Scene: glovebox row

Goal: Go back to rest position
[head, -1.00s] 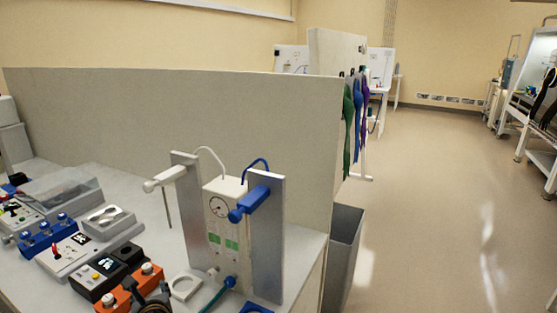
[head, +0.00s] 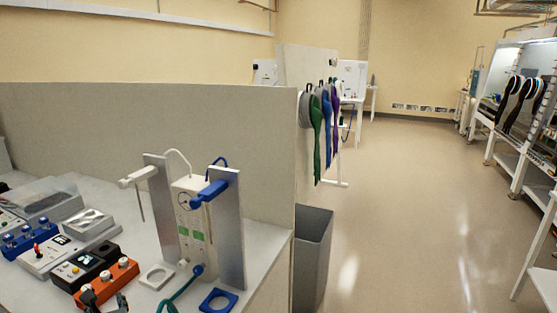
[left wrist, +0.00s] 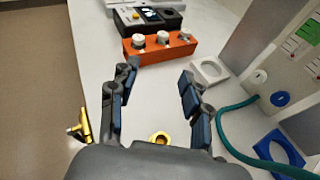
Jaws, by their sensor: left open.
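My left gripper (head: 104,303) shows at the bottom edge of the head view, in front of the bench. In the left wrist view the left gripper (left wrist: 158,85) is open, its two dark fingers spread, with nothing between them. Bare white bench top shows between the fingers. An orange block (left wrist: 160,46) with several white knobs lies just beyond the fingertips, and it also shows in the head view (head: 108,283). My right gripper is in neither view.
The bench carries a stand with grey plates (head: 230,230), a teal hose (head: 182,288), a blue ring plate (head: 218,299) and a black box (head: 88,266). A grey panel (head: 150,120) stands behind. A grey bin (head: 312,255) stands at the bench's right end. Open floor (head: 410,220) lies to the right.

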